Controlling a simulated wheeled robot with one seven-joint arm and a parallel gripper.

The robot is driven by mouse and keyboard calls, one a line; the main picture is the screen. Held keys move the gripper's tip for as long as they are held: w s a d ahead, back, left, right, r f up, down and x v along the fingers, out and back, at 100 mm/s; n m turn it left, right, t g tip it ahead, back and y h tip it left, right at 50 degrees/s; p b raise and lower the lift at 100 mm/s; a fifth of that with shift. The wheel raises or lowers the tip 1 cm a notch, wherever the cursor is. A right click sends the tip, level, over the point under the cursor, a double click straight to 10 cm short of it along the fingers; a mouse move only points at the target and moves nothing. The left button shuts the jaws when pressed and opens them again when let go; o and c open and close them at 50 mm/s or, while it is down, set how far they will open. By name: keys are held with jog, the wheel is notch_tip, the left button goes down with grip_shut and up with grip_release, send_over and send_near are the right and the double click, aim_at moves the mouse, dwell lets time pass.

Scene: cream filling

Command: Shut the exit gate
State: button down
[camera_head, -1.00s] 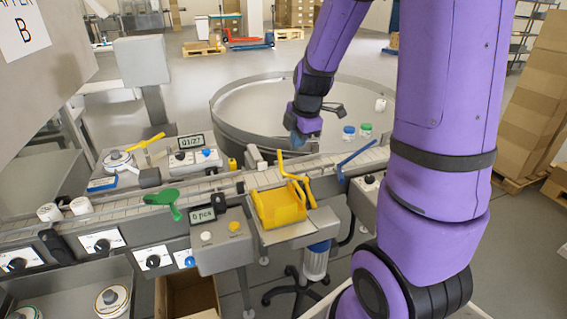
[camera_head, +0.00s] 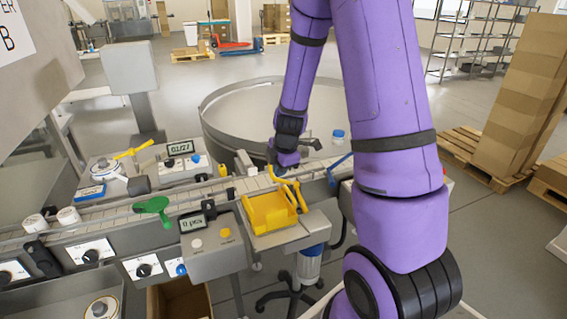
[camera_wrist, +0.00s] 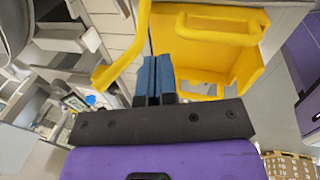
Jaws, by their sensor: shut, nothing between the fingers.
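My gripper (camera_head: 285,163) is shut and empty, low over the conveyor (camera_head: 120,208) beside the yellow lever arm (camera_head: 298,194). In the wrist view its two blue fingertips (camera_wrist: 154,77) are together, just right of the yellow arm (camera_wrist: 125,50) and in front of the yellow tray (camera_wrist: 212,55). I cannot tell whether they touch the arm. A blue lever arm (camera_head: 337,168) stands farther right on the conveyor, and a green paddle (camera_head: 153,206) farther left. No label shows which one is the exit gate.
A large round table (camera_head: 215,120) stands behind the conveyor, with a blue-capped jar (camera_head: 338,136) on it. A control box (camera_head: 212,248) with buttons is at the front. White jars (camera_head: 68,216) stand on the conveyor's left. Stacked cartons (camera_head: 520,100) are at right.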

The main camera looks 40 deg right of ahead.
jog(key=shift+w+f, duration=0.2)
jog(key=shift+w, duration=0.5)
jog(key=shift+w+f, duration=0.2)
jog(key=shift+w, duration=0.45)
